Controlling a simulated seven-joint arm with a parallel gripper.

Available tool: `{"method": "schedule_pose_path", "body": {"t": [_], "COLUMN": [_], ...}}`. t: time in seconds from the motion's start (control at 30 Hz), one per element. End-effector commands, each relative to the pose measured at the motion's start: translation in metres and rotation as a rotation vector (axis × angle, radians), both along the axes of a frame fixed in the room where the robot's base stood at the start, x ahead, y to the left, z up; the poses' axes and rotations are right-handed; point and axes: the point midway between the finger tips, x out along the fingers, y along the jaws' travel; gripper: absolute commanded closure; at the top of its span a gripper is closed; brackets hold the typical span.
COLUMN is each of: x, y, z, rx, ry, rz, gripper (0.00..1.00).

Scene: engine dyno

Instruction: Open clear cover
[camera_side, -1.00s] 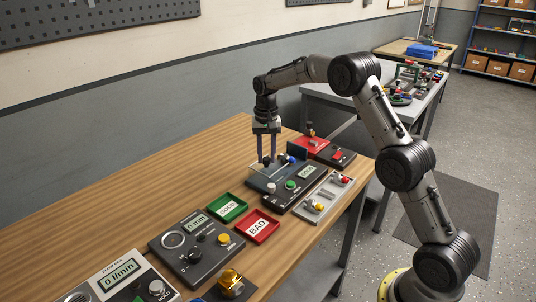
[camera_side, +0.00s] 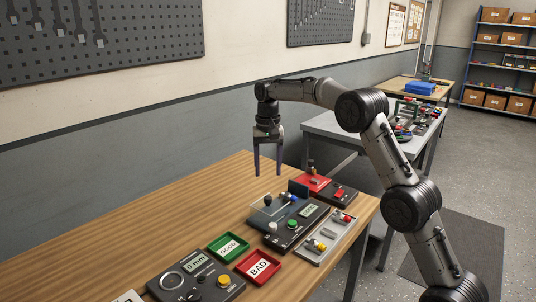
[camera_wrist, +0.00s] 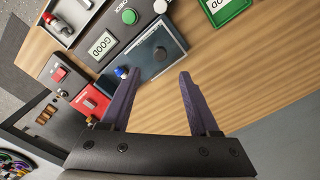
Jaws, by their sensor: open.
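The clear cover (camera_side: 262,210) is a see-through plate with a dark round knob (camera_side: 267,199); it appears to lie flat on the dark unit with the GOOD display. A blue-tipped lever (camera_side: 291,197) stands at the cover's edge. My gripper (camera_side: 268,174) is open and empty, pointing down above the cover and apart from it. In the wrist view my gripper's fingertips (camera_wrist: 158,73) frame the cover's near edge, with nothing between them.
The unit has a green button (camera_side: 292,224) and a white knob (camera_side: 272,227). A green tray (camera_side: 244,255) and red BAD tray (camera_side: 242,270) sit nearby. Bare wood (camera_side: 170,225) lies to the left.

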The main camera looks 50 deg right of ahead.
Motion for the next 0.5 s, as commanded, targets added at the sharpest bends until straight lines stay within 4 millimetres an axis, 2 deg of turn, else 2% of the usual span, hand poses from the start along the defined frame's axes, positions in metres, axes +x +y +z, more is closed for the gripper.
{"method": "schedule_pose_path", "body": {"t": [0.1,0.2,0.5], "x": [0.001,0.001,0.000], "y": [0.000,0.000,0.000], "z": [0.022,0.035,0.048], "rx": [-0.001,-0.001,-0.001], "ry": [-0.004,-0.002,-0.001], "rz": [0.000,0.000,0.000], "gripper": [0.38,0.38,0.38]}}
